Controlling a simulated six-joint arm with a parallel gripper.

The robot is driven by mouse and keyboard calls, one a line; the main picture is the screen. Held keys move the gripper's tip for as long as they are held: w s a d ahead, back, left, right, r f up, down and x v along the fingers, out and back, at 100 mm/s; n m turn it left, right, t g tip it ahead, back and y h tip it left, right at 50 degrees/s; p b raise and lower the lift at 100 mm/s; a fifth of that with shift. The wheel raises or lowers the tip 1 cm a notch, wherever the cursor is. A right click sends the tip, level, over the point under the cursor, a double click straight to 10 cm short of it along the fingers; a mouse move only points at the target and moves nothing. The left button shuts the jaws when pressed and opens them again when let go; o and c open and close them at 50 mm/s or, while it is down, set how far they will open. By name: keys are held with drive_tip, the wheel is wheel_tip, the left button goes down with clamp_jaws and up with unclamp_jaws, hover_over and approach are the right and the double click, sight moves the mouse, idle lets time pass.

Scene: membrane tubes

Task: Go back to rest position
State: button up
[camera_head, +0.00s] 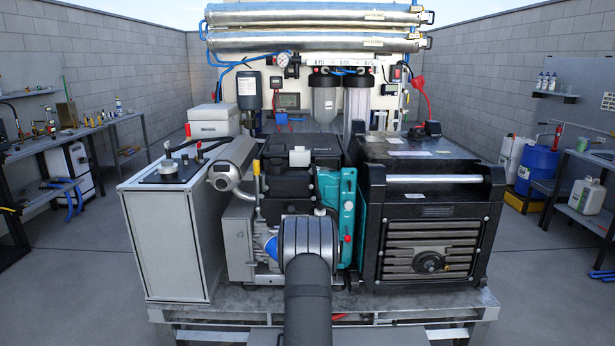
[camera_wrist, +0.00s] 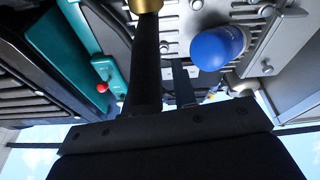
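My arm rises from the bottom centre in the head view and ends in a big grey round joint in front of the machinery; it hides my gripper there. In the wrist view my gripper (camera_wrist: 150,60) shows as a dark, narrow finger pointing up from a black mount, with a brass-coloured part at its upper end. I cannot tell whether that part is held or lies behind. Two long silver membrane tubes, an upper one (camera_head: 310,15) and a lower one (camera_head: 310,41), lie horizontally at the top of the rack, well above and behind my arm.
A blue cap (camera_wrist: 218,47) and a teal panel (camera_wrist: 60,50) with a red knob are close around my gripper. A white cabinet (camera_head: 165,235) stands left and a black generator (camera_head: 430,225) right.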

idle(0.3)
drive_tip(key=shift+s+f, duration=0.15)
drive_tip(key=shift+f, duration=0.35)
drive_tip(key=shift+s+f, duration=0.65)
drive_tip(key=shift+f, duration=0.1)
drive_tip(key=v, duration=1.7)
drive_tip(key=x, duration=1.7)
drive_tip(key=shift+w+r, duration=0.1)
drive_tip(key=shift+r, duration=0.05)
drive_tip(key=w+r, duration=0.2)
drive_tip(key=r, duration=0.1)
drive_tip(key=w+r, duration=0.1)
drive_tip(key=r, duration=0.1)
drive_tip(key=shift+w+r, duration=0.15)
drive_tip(key=shift+w, duration=0.1)
